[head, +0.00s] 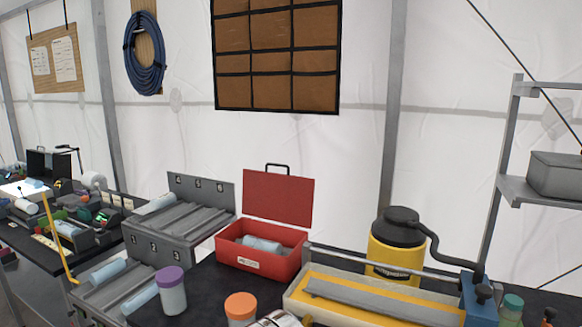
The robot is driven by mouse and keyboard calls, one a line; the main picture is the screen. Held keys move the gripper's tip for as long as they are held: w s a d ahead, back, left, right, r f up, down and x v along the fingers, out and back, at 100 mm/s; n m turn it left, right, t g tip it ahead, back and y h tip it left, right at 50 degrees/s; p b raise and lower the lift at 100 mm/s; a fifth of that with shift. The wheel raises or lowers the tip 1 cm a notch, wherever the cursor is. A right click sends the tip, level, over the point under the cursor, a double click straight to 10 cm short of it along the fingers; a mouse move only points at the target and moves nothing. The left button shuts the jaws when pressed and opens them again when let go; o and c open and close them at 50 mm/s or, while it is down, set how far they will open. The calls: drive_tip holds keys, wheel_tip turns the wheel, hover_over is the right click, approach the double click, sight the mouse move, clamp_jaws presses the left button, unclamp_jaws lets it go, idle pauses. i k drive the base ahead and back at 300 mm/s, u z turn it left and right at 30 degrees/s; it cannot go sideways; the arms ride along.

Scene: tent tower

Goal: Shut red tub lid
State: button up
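The red tub (258,262) stands on the dark table in the middle of the head view. Its lid (278,198) is open and stands up at the tub's back edge, with a dark handle on its top edge. Pale blue-grey rolled or cylindrical items (263,244) lie inside the tub. A white label is on the tub's front wall. My gripper cannot be made out in this view.
Grey slotted racks (165,240) stand left of the tub. A yellow container with a black top (397,245) and a long tray (375,312) are on its right. A purple-lidded jar (172,290) and an orange-lidded jar (240,308) stand in front.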

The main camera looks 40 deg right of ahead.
sight(287, 199)
drive_tip(key=u, duration=0.05)
drive_tip(key=i, duration=1)
drive_tip(key=z, duration=0.1)
